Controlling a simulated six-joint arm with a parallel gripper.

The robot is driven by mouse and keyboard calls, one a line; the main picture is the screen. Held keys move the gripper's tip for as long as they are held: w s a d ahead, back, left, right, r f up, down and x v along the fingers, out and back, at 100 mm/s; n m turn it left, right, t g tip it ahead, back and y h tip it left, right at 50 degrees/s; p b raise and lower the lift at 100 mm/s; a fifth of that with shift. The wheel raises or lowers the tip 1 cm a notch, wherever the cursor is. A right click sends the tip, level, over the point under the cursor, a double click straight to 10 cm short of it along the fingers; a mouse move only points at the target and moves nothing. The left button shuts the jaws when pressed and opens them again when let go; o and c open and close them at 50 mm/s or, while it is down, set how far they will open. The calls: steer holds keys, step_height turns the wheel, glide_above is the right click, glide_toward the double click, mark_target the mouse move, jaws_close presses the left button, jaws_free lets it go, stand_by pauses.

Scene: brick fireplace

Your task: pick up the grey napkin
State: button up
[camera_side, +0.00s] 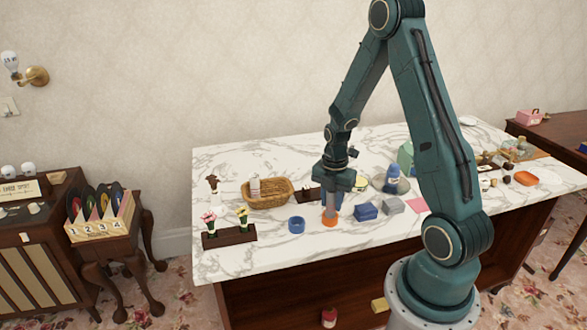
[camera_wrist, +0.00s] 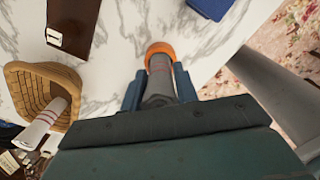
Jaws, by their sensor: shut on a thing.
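The grey napkin (camera_side: 331,207) is rolled into an upright cylinder on the marble counter, with an orange ring (camera_side: 330,221) around its lower end. In the wrist view the grey napkin (camera_wrist: 159,72) stands between my fingers and the orange ring (camera_wrist: 160,48) shows beyond them. My gripper (camera_side: 331,194) points down from above and is shut on the napkin's upper part; it also shows in the wrist view (camera_wrist: 159,80). I cannot tell whether the ring touches the counter.
A flower rack (camera_side: 229,237) stands at front left.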

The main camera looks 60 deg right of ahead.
step_height(320, 180, up, 19)
steer(key=shift+f, duration=0.2)
stand_by(0.3)
steer(key=shift+w, duration=0.1)
stand_by(0.5)
